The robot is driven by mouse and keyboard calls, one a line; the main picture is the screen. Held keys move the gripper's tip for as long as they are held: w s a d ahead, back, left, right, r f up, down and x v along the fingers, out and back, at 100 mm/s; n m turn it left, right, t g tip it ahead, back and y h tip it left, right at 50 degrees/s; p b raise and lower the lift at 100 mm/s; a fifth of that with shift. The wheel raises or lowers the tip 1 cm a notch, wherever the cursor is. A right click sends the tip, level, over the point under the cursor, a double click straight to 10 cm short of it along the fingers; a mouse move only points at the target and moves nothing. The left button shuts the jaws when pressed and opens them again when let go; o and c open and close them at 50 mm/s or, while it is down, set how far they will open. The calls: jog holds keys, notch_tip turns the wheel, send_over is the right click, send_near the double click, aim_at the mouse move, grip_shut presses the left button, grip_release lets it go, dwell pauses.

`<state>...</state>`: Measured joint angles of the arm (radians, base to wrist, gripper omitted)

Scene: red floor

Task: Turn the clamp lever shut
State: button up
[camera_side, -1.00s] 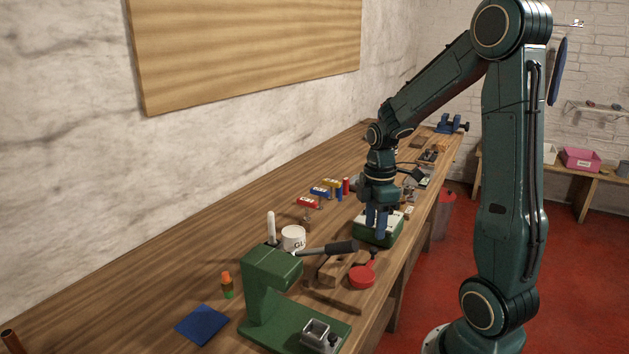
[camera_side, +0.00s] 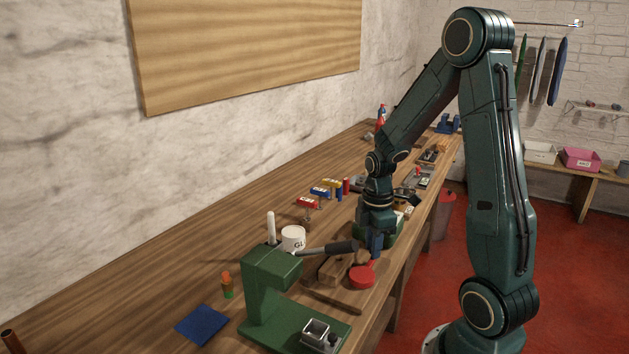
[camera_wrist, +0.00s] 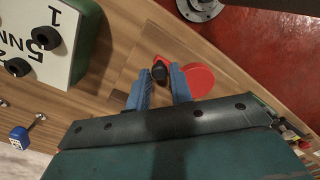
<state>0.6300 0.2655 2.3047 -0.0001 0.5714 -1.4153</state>
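The red piece that appears to be the clamp lever (camera_side: 362,278) lies near the bench's front edge; it has a round disc and a narrow arm. In the wrist view the red disc (camera_wrist: 199,80) is right of my fingers, and a dark knob (camera_wrist: 160,71) shows between the fingertips. My gripper (camera_side: 374,246) points down at the arm's end of the lever. In the wrist view my gripper (camera_wrist: 161,78) has its two blue fingers apart, one on each side of the knob. I cannot tell whether either finger touches it.
A green box with a white marked top (camera_wrist: 28,40) stands close beside my gripper. A green press (camera_side: 270,285) with a dark handle (camera_side: 330,248) stands nearer the side camera, with wooden blocks (camera_side: 335,267) by the lever. A white pot (camera_side: 293,238) is behind.

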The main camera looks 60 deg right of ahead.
grip_shut()
jog(key=shift+s+m, duration=0.2)
jog(key=shift+m, duration=0.2)
jog(key=m, duration=0.1)
jog(key=s+m, duration=0.1)
jog(key=m, duration=0.1)
jog(key=shift+s+a, duration=0.1)
jog(key=shift+s, duration=0.15)
jog(key=m, duration=0.1)
jog(key=s+m, duration=0.1)
jog(key=m, duration=0.1)
jog(key=a+m, duration=0.1)
jog(key=shift+s+m, duration=0.35)
jog(key=shift+m, duration=0.05)
jog(key=m, duration=0.1)
jog(key=s+a+m, duration=0.1)
jog(key=m, duration=0.1)
jog(key=shift+a+m, duration=0.2)
jog(key=shift+m, duration=0.1)
jog(key=m, duration=0.1)
jog(key=a+m, duration=0.1)
jog(key=m, duration=0.1)
jog(key=a+m, duration=0.1)
jog(key=shift+s+m, duration=0.35)
jog(key=shift+m, duration=0.05)
